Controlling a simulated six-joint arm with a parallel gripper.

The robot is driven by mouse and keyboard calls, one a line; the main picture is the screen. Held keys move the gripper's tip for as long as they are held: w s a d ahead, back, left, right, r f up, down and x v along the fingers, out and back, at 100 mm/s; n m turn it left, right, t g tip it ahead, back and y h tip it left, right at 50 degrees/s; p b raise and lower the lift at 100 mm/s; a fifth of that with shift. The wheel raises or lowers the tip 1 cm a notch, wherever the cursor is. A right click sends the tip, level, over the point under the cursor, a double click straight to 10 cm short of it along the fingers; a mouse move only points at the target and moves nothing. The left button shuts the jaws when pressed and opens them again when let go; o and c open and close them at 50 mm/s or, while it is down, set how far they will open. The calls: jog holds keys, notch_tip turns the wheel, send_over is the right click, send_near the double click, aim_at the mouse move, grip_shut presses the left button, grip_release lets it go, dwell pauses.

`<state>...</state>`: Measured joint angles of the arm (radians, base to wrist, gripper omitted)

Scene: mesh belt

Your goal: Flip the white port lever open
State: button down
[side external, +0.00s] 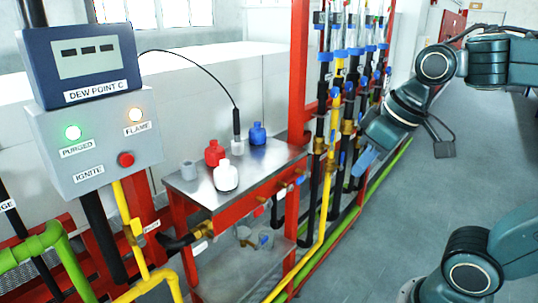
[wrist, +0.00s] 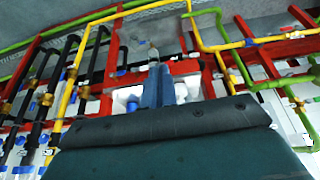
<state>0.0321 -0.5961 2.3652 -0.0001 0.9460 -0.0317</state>
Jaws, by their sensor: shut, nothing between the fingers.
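My gripper (side external: 366,162) hangs in the air to the right of the small metal-topped bench, its blue fingers shut and empty. The fingers also show in the wrist view (wrist: 158,86), in front of red frame and pipes. Several small port valves with coloured handles sit along the red front edge of the bench (side external: 250,193) in the side view. A pale piece (side external: 259,211) on that edge may be the white lever; it is too small to tell, and so is its position. My gripper is clear of all the valves.
Upright pipes (side external: 337,110) with blue handles stand behind my gripper. A control box (side external: 95,140) is at left. Open floor lies right.

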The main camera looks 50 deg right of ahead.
jog(key=w+d+r+g, duration=0.1)
jog(key=w+d+r, duration=0.1)
jog(key=w, duration=0.5)
jog(key=g, duration=0.4)
send_over(283, 190)
notch_tip(283, 190, down, 7)
jog(key=shift+d+f, duration=0.1)
notch_tip(283, 190, down, 14)
dwell(0.8)
